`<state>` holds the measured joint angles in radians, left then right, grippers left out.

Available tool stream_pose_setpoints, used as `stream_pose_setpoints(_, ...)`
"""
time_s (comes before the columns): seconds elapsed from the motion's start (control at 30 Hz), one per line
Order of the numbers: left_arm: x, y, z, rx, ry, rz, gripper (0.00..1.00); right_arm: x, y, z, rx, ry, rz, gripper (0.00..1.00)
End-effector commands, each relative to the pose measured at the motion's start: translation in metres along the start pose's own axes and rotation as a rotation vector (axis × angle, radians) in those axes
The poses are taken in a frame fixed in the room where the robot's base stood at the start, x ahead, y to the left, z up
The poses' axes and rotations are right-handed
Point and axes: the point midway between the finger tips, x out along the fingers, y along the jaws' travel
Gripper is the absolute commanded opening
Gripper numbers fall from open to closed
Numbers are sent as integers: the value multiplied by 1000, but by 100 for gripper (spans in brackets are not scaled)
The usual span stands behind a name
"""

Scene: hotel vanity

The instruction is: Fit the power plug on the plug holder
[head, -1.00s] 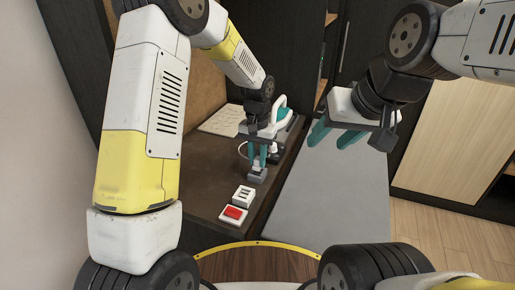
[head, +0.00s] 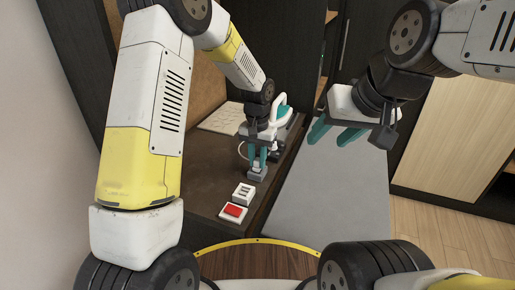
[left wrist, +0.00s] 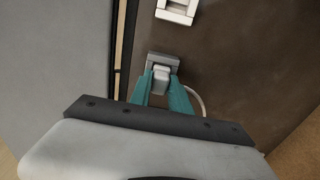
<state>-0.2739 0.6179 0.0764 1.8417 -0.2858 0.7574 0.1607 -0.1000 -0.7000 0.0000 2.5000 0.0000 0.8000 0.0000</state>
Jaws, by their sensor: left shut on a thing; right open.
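My left gripper (head: 257,163) points down over the desk, shut on the small grey power plug (left wrist: 162,75). In the left wrist view, its teal fingers (left wrist: 163,97) sit on either side of the plug. A wider, darker grey block (left wrist: 163,60) lies right at the plug. It looks like the plug holder, but I cannot tell whether the plug is seated in it. A white cord (left wrist: 197,96) curves beside the fingers. My right gripper (head: 336,133) is open and empty above the grey surface at the right.
A white slotted block (head: 243,192) and a white block with a red top (head: 233,212) stand on the dark brown desk (head: 200,172) in front of the plug. A white and teal appliance (head: 280,115) stands behind my left gripper. A pale sheet (head: 222,118) lies further back.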

Motion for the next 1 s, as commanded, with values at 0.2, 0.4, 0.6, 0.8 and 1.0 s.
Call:
stream_pose_setpoints(0.2, 4, 0, 0, 0, -1, 0, 0, 0, 0, 0, 0, 0, 0, 49)
stream_pose_setpoints(0.4, 7, 0, 0, 0, -1, 0, 0, 0, 0, 0, 0, 0, 0, 49)
stream_pose_setpoints(0.6, 10, 0, 0, 0, -1, 0, 0, 0, 0, 0, 0, 0, 0, 49)
stream_pose_setpoints(0.8, 11, 0, 0, 0, -1, 0, 44, 0, 0, 0, 0, 0, 0, 49)
stream_pose_setpoints(1.0, 10, 0, 0, 0, -1, 0, 48, 0, 0, 0, 0, 0, 0, 49)
